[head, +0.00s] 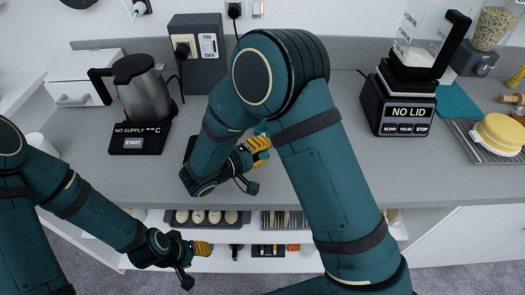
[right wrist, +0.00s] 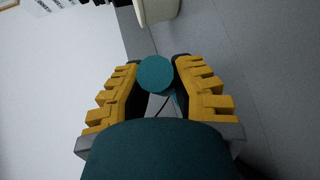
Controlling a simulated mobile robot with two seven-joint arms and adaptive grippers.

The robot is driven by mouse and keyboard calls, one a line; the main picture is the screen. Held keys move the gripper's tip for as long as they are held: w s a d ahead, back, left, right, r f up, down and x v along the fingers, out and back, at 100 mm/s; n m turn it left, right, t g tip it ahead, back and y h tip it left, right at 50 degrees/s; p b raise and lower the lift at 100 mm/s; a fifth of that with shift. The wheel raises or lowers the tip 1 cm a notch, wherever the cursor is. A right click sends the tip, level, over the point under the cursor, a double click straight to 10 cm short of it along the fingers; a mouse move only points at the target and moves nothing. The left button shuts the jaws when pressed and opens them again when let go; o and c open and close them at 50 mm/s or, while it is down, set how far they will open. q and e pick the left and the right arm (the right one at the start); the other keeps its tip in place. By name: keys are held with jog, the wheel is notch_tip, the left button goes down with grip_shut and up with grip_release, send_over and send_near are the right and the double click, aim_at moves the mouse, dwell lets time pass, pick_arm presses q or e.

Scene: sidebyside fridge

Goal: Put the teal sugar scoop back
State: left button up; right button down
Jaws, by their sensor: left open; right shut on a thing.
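The teal sugar scoop (right wrist: 155,73) is between the yellow finger pads of my right gripper (right wrist: 157,80), which is shut on it. In the right wrist view it shows as a round teal end near the fingertips; the rest of its shape is hidden. In the head view my right gripper (head: 258,151) is above the grey counter, with a small bit of the scoop (head: 262,128) showing beside the fingers and my arm covering much around it. My left gripper (head: 203,248) is low at the left, open and empty, in front of the shelf below the counter.
A kettle (head: 145,88) on its black base and a socket box (head: 198,50) stand left on the counter. A blender (head: 405,95) marked NO LID and a rack (head: 480,140) with a yellow-topped item are at right.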

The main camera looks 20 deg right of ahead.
jog(key=shift+f, duration=0.1)
jog(key=shift+f, duration=0.1)
jog(key=c, duration=1)
grip_release()
jog(key=shift+o, duration=0.2)
